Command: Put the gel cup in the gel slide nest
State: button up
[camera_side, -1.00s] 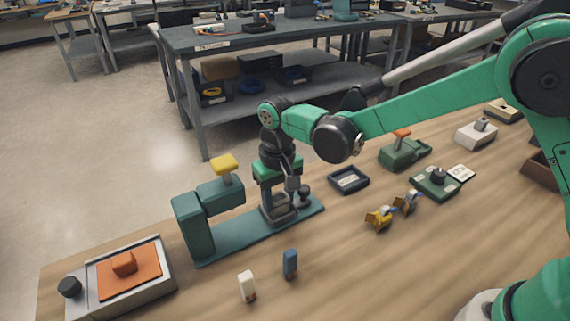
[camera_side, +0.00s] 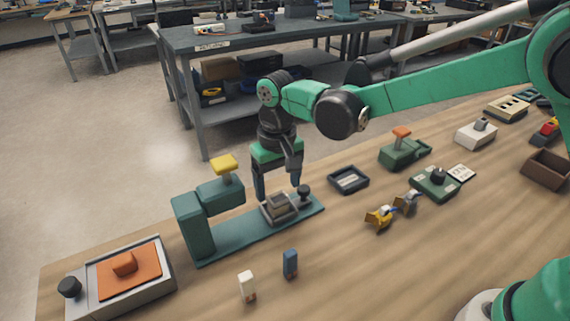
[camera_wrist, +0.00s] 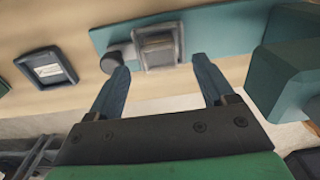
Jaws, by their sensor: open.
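The gel cup (camera_side: 278,201), a small grey block-like piece, sits in the gel slide nest (camera_side: 283,218), a grey frame on the teal slide base. In the wrist view the cup (camera_wrist: 157,47) shows inside the nest's rim (camera_wrist: 181,42) and looks roughly square to it. I cannot tell how deep it is seated. My gripper (camera_side: 277,191) is just above the nest, its fingers apart and empty. In the wrist view the blue-grey fingertips of my gripper (camera_wrist: 163,68) are spread wider than the cup, with nothing between them.
A teal press with a yellow handle (camera_side: 223,164) stands left of the nest on the same base. A dark knob (camera_side: 304,191) stands right of it. A dark shallow tray (camera_side: 348,179) lies farther right. White (camera_side: 247,286) and blue (camera_side: 290,264) pieces stand in front.

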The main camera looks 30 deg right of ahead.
notch_tip(320, 180, up, 8)
jog(key=s+d+t, duration=0.7)
jog(key=s+d, duration=0.4)
jog(key=d, duration=0.2)
jog(key=shift+d+f, duration=0.15)
jog(key=shift+d, duration=0.1)
jog(key=shift+s, duration=0.1)
